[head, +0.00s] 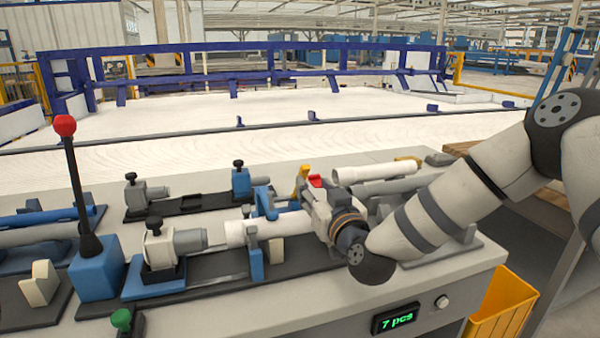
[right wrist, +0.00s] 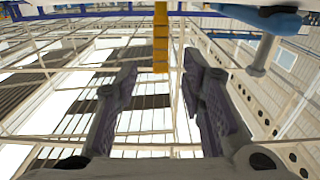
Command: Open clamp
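My right gripper (head: 309,196) is at the right end of the white pipe (head: 282,226) that lies on the front fixture. Its fingers are open in the right wrist view (right wrist: 160,85). A yellow lever (right wrist: 160,38) shows between the fingertips, with a visible gap on each side. In the head view a yellow-orange lever (head: 301,177) stands just behind the gripper; it looks like the same one. A blue clamp part (head: 264,202) stands at the pipe, left of the gripper. The gripper hides the pipe's right end and the lever's base. My left gripper is not in view.
A black lever with a red knob (head: 65,126) stands on a blue base at the left. A rear fixture (head: 190,203) and further pipes (head: 373,172) lie behind. A counter (head: 395,319) reads "7 pcs". A yellow bin (head: 500,308) hangs at the front right.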

